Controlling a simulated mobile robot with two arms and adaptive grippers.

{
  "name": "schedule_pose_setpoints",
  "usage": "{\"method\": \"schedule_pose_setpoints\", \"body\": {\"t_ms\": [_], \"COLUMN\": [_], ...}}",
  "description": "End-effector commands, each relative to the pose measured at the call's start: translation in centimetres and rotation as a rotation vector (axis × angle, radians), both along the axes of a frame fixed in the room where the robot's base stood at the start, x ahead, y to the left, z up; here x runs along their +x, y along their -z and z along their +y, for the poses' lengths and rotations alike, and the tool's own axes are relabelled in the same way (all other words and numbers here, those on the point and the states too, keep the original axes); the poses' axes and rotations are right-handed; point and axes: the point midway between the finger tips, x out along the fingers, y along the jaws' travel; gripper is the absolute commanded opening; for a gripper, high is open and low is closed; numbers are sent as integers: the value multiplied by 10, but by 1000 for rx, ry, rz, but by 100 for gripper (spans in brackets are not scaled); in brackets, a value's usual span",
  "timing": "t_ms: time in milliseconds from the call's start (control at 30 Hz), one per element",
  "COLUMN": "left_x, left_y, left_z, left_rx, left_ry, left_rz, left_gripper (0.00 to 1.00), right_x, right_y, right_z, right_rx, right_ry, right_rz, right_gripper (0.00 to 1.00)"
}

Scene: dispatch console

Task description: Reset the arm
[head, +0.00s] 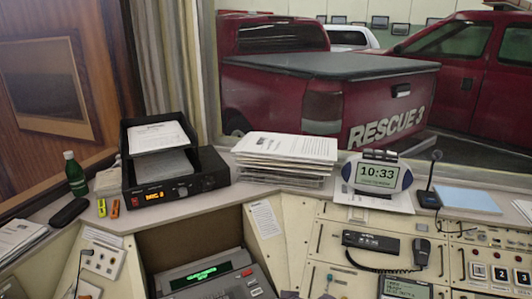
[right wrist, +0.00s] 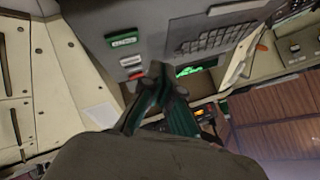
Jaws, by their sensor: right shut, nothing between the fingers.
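My right gripper (right wrist: 159,82) is in the right wrist view, with its dark green and black fingers together and nothing between them. Its tips are in front of a grey console unit (right wrist: 150,25) with a keypad (right wrist: 215,38), a green button (right wrist: 123,41) and a red button (right wrist: 137,76). I cannot tell whether the tips touch it. A grey unit (head: 212,283) with a green-lit display (head: 201,277) is at the bottom of the head view. My left gripper is not in view.
A black tray of papers (head: 158,149), a paper stack (head: 285,150), a clock (head: 378,173) reading 10:33 and a desk microphone (head: 430,198) stand on the ledge. A green bottle (head: 75,174) is at left. A corded handset (head: 421,250) is on the sloping panel at right.

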Motion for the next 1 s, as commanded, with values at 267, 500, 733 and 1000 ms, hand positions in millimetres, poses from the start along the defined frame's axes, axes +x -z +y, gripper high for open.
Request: {"method": "schedule_pose_setpoints", "body": {"t_ms": [267, 500, 733, 1000], "left_x": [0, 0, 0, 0], "left_y": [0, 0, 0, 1], "left_z": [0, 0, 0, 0], "left_rx": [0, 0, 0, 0], "left_ry": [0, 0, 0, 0], "left_rz": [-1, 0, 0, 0], "left_gripper": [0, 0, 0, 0], "right_x": [-133, -212, -264, -313], "right_y": [13, 11, 4, -5], "right_z": [-37, -113, -166, -212], "right_rx": [-191, -397, -533, -656], "right_ry": [-60, -12, 30, 65], "right_rz": [41, 121, 204, 299], "right_gripper": [0, 0, 0, 0]}}
